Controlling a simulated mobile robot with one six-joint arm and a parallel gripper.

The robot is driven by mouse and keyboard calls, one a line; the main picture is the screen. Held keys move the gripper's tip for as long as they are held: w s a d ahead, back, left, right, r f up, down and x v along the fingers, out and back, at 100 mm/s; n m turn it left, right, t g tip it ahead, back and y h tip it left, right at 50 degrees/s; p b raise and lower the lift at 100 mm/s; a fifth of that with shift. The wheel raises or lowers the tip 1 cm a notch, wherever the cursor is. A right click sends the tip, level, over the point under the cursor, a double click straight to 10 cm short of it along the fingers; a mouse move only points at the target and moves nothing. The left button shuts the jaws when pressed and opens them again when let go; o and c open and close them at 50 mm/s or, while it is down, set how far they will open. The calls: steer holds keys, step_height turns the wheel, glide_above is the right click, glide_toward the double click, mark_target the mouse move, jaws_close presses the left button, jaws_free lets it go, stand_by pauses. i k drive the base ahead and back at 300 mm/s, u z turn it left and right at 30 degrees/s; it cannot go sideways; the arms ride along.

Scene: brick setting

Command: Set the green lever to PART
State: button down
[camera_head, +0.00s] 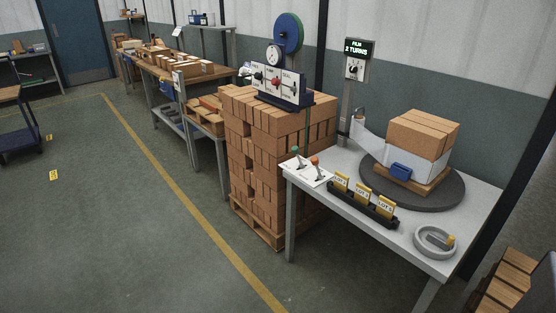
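A lever with a green knob (295,150) stands on a white plate (306,173) at the near left corner of the grey table. A second lever with an orange knob (314,160) stands just to its right on the same plate. The lettering on the plate is too small to read, so I cannot tell which mark the green lever is at. My gripper is not in view.
A brick stack (260,200) stands close left of the table.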

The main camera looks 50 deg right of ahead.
mark_target(295, 151)
steer(key=i, duration=1)
steer(key=u, duration=0.05)
